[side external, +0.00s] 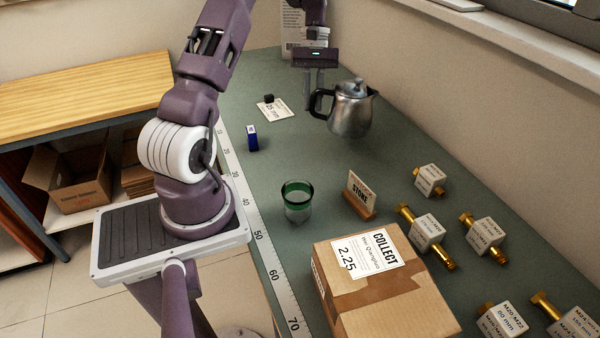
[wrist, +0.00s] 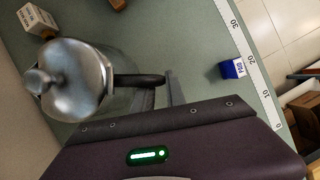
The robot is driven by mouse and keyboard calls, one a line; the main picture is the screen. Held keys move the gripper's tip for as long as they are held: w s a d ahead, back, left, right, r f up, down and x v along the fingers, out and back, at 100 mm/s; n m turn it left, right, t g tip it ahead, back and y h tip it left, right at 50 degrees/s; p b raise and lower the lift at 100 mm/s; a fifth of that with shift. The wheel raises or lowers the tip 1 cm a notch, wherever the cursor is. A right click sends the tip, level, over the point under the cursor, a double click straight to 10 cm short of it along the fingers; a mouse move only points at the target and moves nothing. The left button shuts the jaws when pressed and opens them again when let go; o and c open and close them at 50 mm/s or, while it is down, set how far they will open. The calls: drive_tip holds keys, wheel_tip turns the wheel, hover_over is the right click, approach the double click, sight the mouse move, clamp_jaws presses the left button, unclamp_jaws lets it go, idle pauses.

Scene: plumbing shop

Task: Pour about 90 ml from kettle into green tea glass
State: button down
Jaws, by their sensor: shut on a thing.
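The metal kettle (side external: 351,108) with a black handle is at the back of the green bench in the side view. It also shows from above in the wrist view (wrist: 78,80), lid on. My gripper (side external: 318,92) is shut on the kettle's handle, on the side facing away from the spout. The kettle looks upright; I cannot tell whether its base touches the bench. The green tea glass (side external: 297,201) is clear with a green rim band and stands upright nearer the camera. I cannot make out liquid in it. The glass does not show in the wrist view.
A "STONE" sign (side external: 360,194) stands right of the glass. A cardboard box (side external: 385,290) is in front. Several brass fittings with labelled blocks (side external: 427,229) lie on the right. A small blue box (side external: 252,137) is near the ruler edge (side external: 262,250). Bench between kettle and glass is clear.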

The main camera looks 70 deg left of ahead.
sight(316, 115)
drive_tip(key=f+m, duration=0.1)
drive_tip(key=m, duration=0.1)
drive_tip(key=f+m+g+y, duration=0.1)
drive_tip(key=m, duration=0.2)
drive_tip(key=s+d+f+m+g+y, duration=0.1)
drive_tip(key=m, duration=0.2)
drive_tip(key=m+y, duration=0.1)
drive_tip(key=m, duration=0.1)
drive_tip(key=f+m+y, duration=0.1)
drive_tip(key=m, duration=0.2)
drive_tip(key=shift+d+f+g, duration=0.2)
drive_tip(key=shift+g, duration=0.1)
drive_tip(key=m, duration=0.1)
drive_tip(key=m+y, duration=0.1)
drive_tip(key=m, duration=0.1)
drive_tip(key=f+m+y, duration=0.1)
drive_tip(key=m, duration=0.1)
drive_tip(key=shift+w+f, duration=0.1)
drive_tip(key=shift+w, duration=0.15)
drive_tip(key=s+a+n, duration=0.1)
drive_tip(key=s+n, duration=0.1)
drive_tip(key=s, duration=0.1)
drive_tip(key=s+a+n+h, duration=0.1)
drive_tip(key=s, duration=0.2)
drive_tip(key=s+a+n+h, duration=0.1)
drive_tip(key=s+n, duration=0.1)
drive_tip(key=s, duration=0.1)
drive_tip(key=shift+s+a+n, duration=0.3)
drive_tip(key=shift+s, duration=0.05)
